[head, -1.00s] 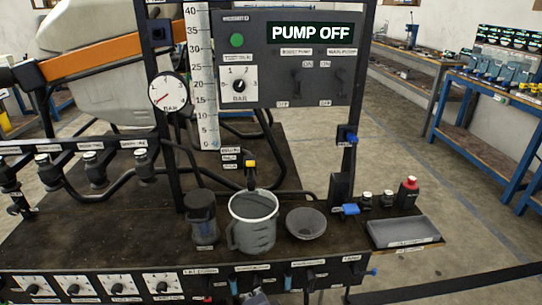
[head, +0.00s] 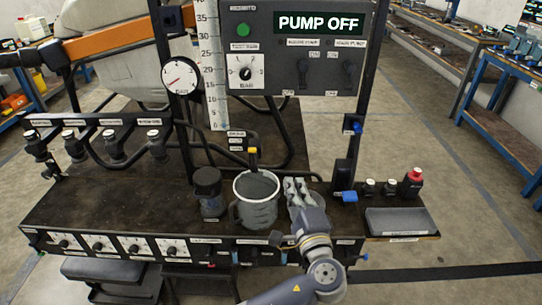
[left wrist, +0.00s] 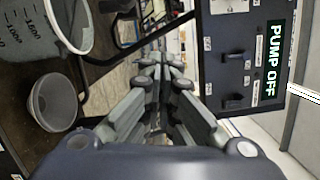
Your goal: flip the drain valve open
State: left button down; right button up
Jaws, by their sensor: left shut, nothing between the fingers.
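My left gripper (head: 294,182) reaches in from the bottom over the bench, just right of the grey measuring jug (head: 256,213). Its fingers are shut and empty; they also show in the left wrist view (left wrist: 162,62). Blue valve handles stand on the right post (head: 354,127) and at its foot (head: 346,196), right of the gripper. More small handles line the bench's front edge, partly behind my arm. The labels are too small to read, so I cannot tell which handle is the drain valve. My right gripper is not in view.
A dark canister (head: 209,192) stands left of the jug. The control panel (head: 295,48) reads PUMP OFF. Small bottles and a grey tray (head: 400,222) are at the right.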

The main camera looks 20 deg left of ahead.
aim_at(253, 157)
pick_arm(q)
jog(key=w+a+r+p, duration=0.1)
jog(key=w+a+p, duration=0.2)
jog(key=w+a, duration=0.5)
jog(key=shift+a, duration=0.3)
dwell(0.3)
